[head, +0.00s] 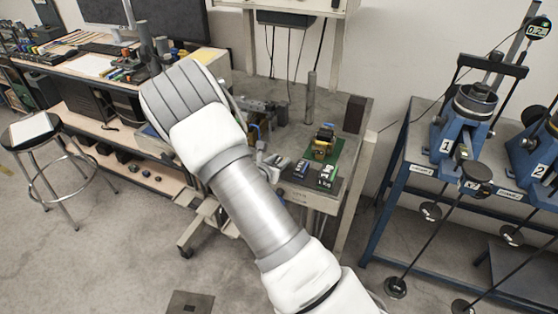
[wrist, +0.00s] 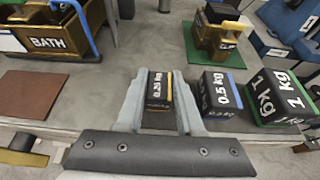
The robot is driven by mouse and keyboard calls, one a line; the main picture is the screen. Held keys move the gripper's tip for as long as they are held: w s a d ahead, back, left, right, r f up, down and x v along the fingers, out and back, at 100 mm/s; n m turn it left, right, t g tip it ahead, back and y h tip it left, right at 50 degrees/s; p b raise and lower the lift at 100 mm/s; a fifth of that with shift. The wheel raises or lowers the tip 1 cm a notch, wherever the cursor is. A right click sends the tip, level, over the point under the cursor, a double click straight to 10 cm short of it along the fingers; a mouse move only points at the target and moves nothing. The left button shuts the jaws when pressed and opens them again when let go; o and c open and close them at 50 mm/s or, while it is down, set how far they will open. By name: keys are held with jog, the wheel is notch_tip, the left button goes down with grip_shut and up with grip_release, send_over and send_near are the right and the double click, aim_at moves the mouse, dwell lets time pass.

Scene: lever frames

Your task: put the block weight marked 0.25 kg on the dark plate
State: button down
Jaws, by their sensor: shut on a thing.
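The block weight marked 0.25 kg (wrist: 158,88) is dark with a yellow edge on its right side. In the wrist view it sits between the two fingers of my gripper (wrist: 157,100), which is shut on it. I cannot tell whether the block still touches the surface below. A flat dark reddish-brown square plate (wrist: 28,94) lies to the left of my gripper, with nothing on it. I cannot tell for sure that this is the task's dark plate. In the head view my arm hides most of the gripper and that plate.
To the right of the held block stand the 0.5 kg block (wrist: 219,92) and the 1 kg block (wrist: 275,98). A brass device (wrist: 218,32) sits on a green mat (wrist: 262,48) behind them. A brass box marked BATH (wrist: 50,42) stands behind the reddish-brown plate.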

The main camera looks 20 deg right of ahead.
jog(key=shift+f, duration=0.2)
jog(key=c, duration=0.5)
grip_release()
jog(key=shift+c, duration=0.2)
jog(key=shift+r, duration=0.15)
